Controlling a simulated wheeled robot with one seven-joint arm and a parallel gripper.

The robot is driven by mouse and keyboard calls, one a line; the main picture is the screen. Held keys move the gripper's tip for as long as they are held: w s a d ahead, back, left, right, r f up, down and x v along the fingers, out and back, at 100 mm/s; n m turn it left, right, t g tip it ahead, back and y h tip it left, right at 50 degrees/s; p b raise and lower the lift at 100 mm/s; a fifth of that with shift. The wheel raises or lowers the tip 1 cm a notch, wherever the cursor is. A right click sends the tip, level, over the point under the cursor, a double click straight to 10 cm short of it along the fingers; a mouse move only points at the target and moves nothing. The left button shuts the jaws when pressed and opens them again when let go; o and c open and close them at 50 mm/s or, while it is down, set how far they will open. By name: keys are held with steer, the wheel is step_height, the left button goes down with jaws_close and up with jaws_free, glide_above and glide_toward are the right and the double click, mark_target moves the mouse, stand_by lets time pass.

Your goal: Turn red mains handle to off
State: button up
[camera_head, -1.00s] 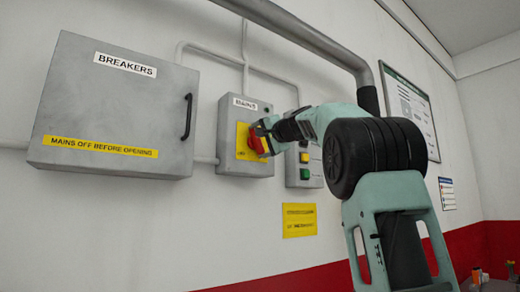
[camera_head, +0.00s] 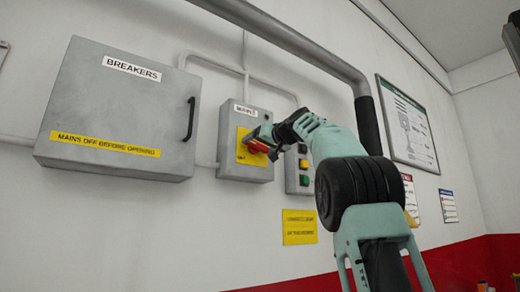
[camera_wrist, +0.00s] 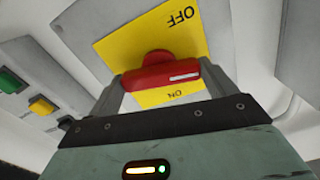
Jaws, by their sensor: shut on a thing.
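The red mains handle (camera_head: 257,147) sits on a yellow plate (camera_head: 242,155) on the front of the grey mains box (camera_head: 229,129). In the head view my gripper (camera_head: 266,139) reaches it from the right and hides part of it. In the wrist view the red handle (camera_wrist: 160,77) lies nearly level, a white mark at its right end. OFF is printed above it and ON below, both upside down, on the yellow plate (camera_wrist: 125,45). My gripper (camera_wrist: 163,82) is shut on the handle, one finger at each end.
A grey breakers box (camera_head: 120,110) with a black handle is on the wall to the left. A push-button box (camera_head: 304,165) stands close at the right, partly behind my arm. A grey pipe (camera_head: 290,38) runs above my arm.

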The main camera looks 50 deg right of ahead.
steer(key=shift+f+n, duration=0.15)
steer(key=shift+n, duration=1.05)
steer(key=o, duration=0.9)
steer(key=shift+c, duration=0.2)
steer(key=shift+s+b, duration=0.15)
steer(key=shift+b, duration=0.2)
steer(key=b+v, duration=0.5)
steer(key=v, duration=1.2)
steer(key=shift+d, duration=0.1)
